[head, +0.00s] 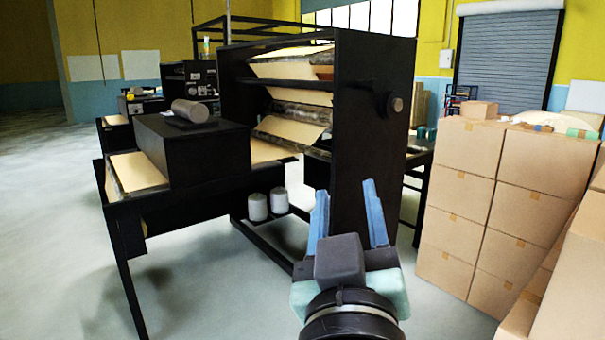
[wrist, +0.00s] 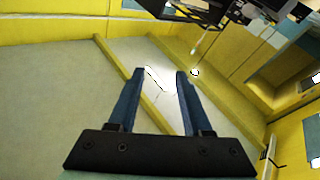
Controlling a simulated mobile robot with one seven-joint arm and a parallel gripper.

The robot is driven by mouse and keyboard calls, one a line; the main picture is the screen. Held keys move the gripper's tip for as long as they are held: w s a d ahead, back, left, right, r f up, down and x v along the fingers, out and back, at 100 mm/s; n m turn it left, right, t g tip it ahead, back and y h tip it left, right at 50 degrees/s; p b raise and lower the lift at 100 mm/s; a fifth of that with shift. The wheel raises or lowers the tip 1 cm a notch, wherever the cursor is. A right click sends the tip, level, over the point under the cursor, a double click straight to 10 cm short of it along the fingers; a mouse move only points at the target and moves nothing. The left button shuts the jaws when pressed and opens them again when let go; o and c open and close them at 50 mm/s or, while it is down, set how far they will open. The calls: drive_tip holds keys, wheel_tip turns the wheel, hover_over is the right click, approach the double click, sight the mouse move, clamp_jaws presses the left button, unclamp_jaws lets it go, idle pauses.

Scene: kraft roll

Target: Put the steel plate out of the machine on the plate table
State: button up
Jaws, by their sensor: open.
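The black machine (head: 350,130) stands ahead, with tan paper sheets (head: 290,132) running over rollers inside its frame. I cannot make out a steel plate in either view. A dark table (head: 421,157) shows partly behind the machine on the right; I cannot tell if it is the plate table. My gripper (head: 346,190) has two blue fingers, spread apart with nothing between them, and points up in front of the machine's right side panel. In the wrist view my gripper (wrist: 160,72) is also open and empty, with walls and ceiling beyond.
Stacked cardboard boxes (head: 480,195) stand close on the right. A grey cylinder (head: 190,111) lies on a black box-shaped housing (head: 190,150) at left. Two white rolls (head: 258,207) sit low beneath the machine. The floor (head: 50,220) is clear on the left.

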drive_tip(key=s+a+r+m+t+y, duration=0.1)
drive_tip(key=s+a+r+t, duration=0.1)
drive_tip(key=s+r, duration=0.3)
drive_tip(key=s+a+r+m+t, duration=0.1)
drive_tip(key=s+r+t, duration=0.3)
drive_tip(key=r, duration=0.7)
drive_tip(key=shift+s+a+t+y, duration=0.3)
drive_tip(key=shift+s+a+y, duration=0.15)
drive_tip(key=shift+a, duration=0.25)
